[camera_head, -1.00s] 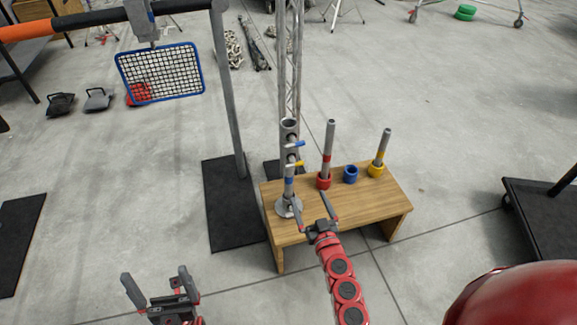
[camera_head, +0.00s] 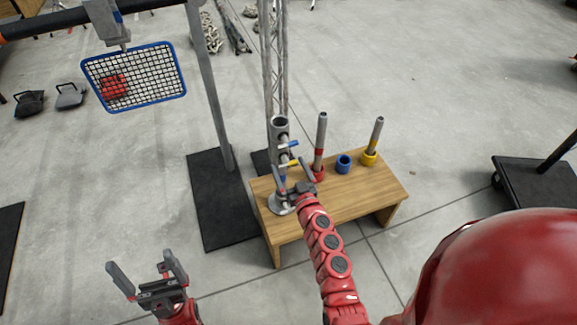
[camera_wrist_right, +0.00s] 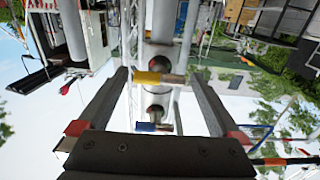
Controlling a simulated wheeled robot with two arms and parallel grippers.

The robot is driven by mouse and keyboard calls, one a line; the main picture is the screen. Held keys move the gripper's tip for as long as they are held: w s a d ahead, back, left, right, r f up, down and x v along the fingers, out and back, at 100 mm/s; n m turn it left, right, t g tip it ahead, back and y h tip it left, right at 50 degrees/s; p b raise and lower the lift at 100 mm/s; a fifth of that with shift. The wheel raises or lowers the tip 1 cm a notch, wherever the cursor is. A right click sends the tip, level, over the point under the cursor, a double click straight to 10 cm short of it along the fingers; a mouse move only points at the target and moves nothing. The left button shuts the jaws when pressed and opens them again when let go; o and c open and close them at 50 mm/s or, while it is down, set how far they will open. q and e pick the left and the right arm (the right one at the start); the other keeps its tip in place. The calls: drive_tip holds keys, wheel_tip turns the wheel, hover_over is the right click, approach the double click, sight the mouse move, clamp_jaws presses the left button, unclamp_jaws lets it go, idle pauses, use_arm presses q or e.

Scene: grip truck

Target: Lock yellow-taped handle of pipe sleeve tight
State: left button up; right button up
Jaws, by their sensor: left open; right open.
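The grey pipe sleeve (camera_head: 280,127) stands upright on a round base at the left end of the wooden table. A blue-taped handle (camera_head: 289,144) sticks out near its top. The yellow-taped handle (camera_wrist_right: 150,77) shows in the right wrist view, where the scene is upside down, between the two fingers. In the head view my gripper largely hides it. My right gripper (camera_head: 289,165) is open in front of the sleeve, its fingers pointing at the yellow handle's height; contact cannot be told. My left gripper (camera_head: 140,262) is open and empty at the lower left, away from the table.
On the wooden table (camera_head: 350,202) stand a red-banded pipe (camera_head: 320,140), a blue ring holder (camera_head: 343,163) and a yellow-based pipe (camera_head: 375,140). A lattice truss (camera_head: 275,60) rises behind the sleeve. A grey post (camera_head: 208,90) stands on a black mat to the left.

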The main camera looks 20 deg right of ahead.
drive_tip(key=c, duration=1.3)
drive_tip(key=shift+m, duration=0.4)
drive_tip(key=m+b, duration=0.1)
drive_tip(key=m, duration=3.1)
drive_tip(key=shift+m+b, duration=0.35)
drive_tip(key=shift+m, duration=0.05)
